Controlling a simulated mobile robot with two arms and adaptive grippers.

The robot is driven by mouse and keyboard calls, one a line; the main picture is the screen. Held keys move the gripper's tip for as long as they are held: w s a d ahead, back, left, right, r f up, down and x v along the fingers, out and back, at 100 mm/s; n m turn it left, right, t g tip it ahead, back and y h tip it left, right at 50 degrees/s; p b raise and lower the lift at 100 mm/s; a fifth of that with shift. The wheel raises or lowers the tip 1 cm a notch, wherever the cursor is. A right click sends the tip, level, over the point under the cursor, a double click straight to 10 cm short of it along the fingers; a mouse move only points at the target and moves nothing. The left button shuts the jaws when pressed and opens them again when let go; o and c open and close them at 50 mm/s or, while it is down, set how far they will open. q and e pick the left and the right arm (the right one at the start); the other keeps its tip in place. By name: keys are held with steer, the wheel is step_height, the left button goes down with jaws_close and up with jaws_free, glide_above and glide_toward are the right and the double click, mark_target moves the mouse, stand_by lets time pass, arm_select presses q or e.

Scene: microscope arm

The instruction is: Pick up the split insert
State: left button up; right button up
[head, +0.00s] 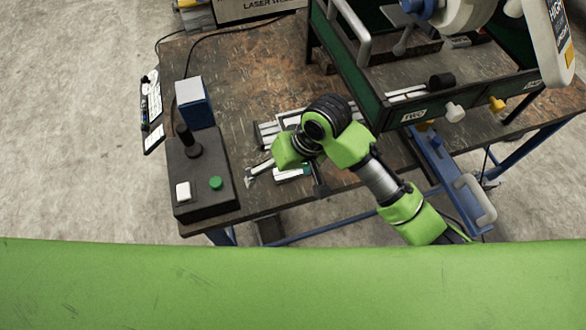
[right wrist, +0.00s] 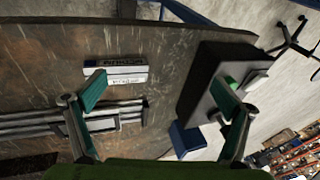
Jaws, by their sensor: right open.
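A small pale two-part block with dark lettering, which looks like the split insert, lies on the worn brown bench. It shows in the right wrist view (right wrist: 116,72), beyond the left fingertip, and in the head view (head: 288,175), partly covered by my gripper. My right gripper (head: 284,181) is over the bench near its front edge. Its two green-padded fingers are spread wide and empty in the right wrist view (right wrist: 160,80). I cannot tell the exact height of the fingers above the block. My left gripper is not in view.
A dark control box (head: 203,178) with a joystick and green button stands left, a blue-white box (head: 193,103) behind it. Metal rails (head: 268,131) lie beside the gripper. A large green-framed machine (head: 365,87) stands right. Bare bench (head: 245,75) lies behind.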

steer(key=w+d+r+h, duration=0.3)
steer(key=w+r+h, duration=0.1)
steer(key=w+r, duration=0.25)
steer(key=p, duration=0.2)
glide_toward(280, 178)
steer(key=shift+m+g, duration=0.3)
steer(key=shift+g, duration=0.1)
steer(key=w+d+f, duration=0.3)
steer(key=shift+w+d, duration=0.15)
step_height(280, 178, down, 5)
steer(key=shift+r+p, duration=0.1)
steer(key=shift+p, duration=0.6)
steer(key=shift+f, duration=0.4)
arm_select(q)
step_height(280, 178, up, 4)
steer(key=shift+d+f, duration=0.1)
steer(key=shift+f, duration=0.15)
arm_select(e)
steer(key=c, duration=1.9)
steer(key=shift+w+r, duration=0.1)
steer(key=shift+r, duration=0.05)
steer(key=shift+c, duration=0.3)
